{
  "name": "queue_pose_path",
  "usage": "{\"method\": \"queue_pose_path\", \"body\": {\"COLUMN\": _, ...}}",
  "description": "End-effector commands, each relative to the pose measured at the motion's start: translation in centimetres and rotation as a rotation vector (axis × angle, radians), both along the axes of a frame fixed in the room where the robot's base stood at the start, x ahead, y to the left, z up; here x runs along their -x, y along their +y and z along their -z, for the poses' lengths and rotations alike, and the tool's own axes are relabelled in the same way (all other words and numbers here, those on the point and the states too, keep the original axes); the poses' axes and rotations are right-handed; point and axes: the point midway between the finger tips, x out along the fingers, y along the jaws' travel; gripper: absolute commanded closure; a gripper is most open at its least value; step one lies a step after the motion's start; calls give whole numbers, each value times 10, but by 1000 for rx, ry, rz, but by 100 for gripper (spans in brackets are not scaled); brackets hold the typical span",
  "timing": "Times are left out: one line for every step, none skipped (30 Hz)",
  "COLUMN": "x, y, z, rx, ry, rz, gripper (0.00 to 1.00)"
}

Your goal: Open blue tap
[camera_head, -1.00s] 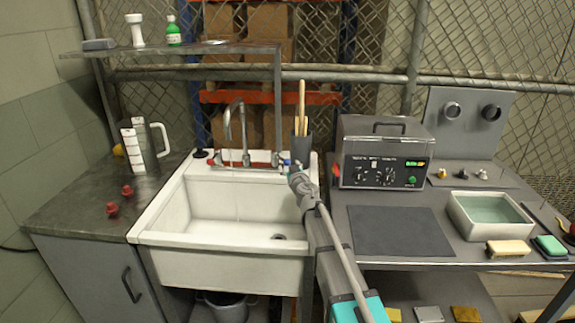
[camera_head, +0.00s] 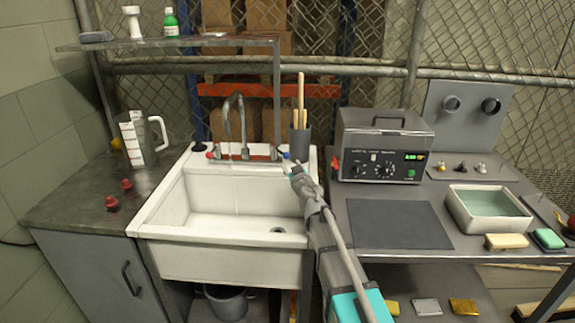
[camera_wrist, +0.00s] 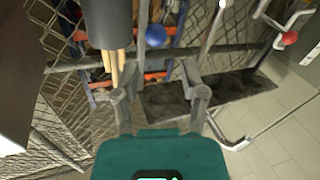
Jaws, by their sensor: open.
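The blue tap knob (camera_head: 286,156) is at the right end of the faucet bar, behind the white sink. The red tap knob (camera_head: 210,155) is at the left end, and the curved metal spout (camera_head: 236,120) stands between them. My gripper (camera_head: 294,168) is close in front of the blue knob, at the sink's back right corner. In the wrist view, which looks upside down, the blue knob (camera_wrist: 155,37) lies beyond the two spread, empty fingers (camera_wrist: 160,88). The red knob (camera_wrist: 290,38) is farther right there. Contact with the blue knob is not visible.
A dark cup (camera_head: 300,144) with wooden sticks stands close beside the blue knob and my gripper. The sink basin (camera_head: 225,250) is open below. A grey box device (camera_head: 385,145) stands to the right, and a measuring jug (camera_head: 140,140) to the left.

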Motion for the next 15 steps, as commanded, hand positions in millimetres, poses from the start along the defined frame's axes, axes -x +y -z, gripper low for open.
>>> {"method": "queue_pose_path", "body": {"x": 1, "y": -4, "z": -2, "rx": 10, "ry": -3, "rz": 8, "gripper": 64}}
{"method": "queue_pose_path", "body": {"x": 1, "y": -5, "z": -3, "rx": 10, "ry": -4, "rz": 8, "gripper": 70}}
{"method": "queue_pose_path", "body": {"x": 1, "y": -5, "z": -4, "rx": 10, "ry": -4, "rz": 9, "gripper": 77}}
{"method": "queue_pose_path", "body": {"x": 1, "y": -5, "z": -6, "rx": 11, "ry": -4, "rz": 9, "gripper": 83}}
{"method": "queue_pose_path", "body": {"x": 1, "y": -5, "z": -8, "rx": 11, "ry": -4, "rz": 9, "gripper": 89}}
{"method": "queue_pose_path", "body": {"x": 1, "y": -6, "z": -10, "rx": 13, "ry": -4, "rz": 10, "gripper": 96}}
{"method": "queue_pose_path", "body": {"x": 1, "y": -6, "z": -12, "rx": 13, "ry": -4, "rz": 10, "gripper": 100}}
{"method": "queue_pose_path", "body": {"x": 1, "y": -6, "z": -15, "rx": 13, "ry": -4, "rz": 10, "gripper": 100}}
{"method": "queue_pose_path", "body": {"x": 0, "y": -6, "z": -18, "rx": 12, "ry": -4, "rz": 11, "gripper": 100}}
{"method": "queue_pose_path", "body": {"x": 0, "y": -6, "z": -20, "rx": 12, "ry": -4, "rz": 11, "gripper": 100}}
{"method": "queue_pose_path", "body": {"x": 0, "y": -6, "z": -23, "rx": 13, "ry": -4, "rz": 10, "gripper": 100}}
{"method": "queue_pose_path", "body": {"x": 0, "y": -6, "z": -27, "rx": 13, "ry": -4, "rz": 10, "gripper": 100}}
{"method": "queue_pose_path", "body": {"x": 0, "y": -6, "z": -29, "rx": 11, "ry": -4, "rz": 10, "gripper": 100}}
{"method": "queue_pose_path", "body": {"x": 0, "y": -5, "z": -32, "rx": 10, "ry": -4, "rz": 9, "gripper": 100}}
{"method": "queue_pose_path", "body": {"x": 0, "y": -5, "z": -36, "rx": 10, "ry": -3, "rz": 8, "gripper": 100}}
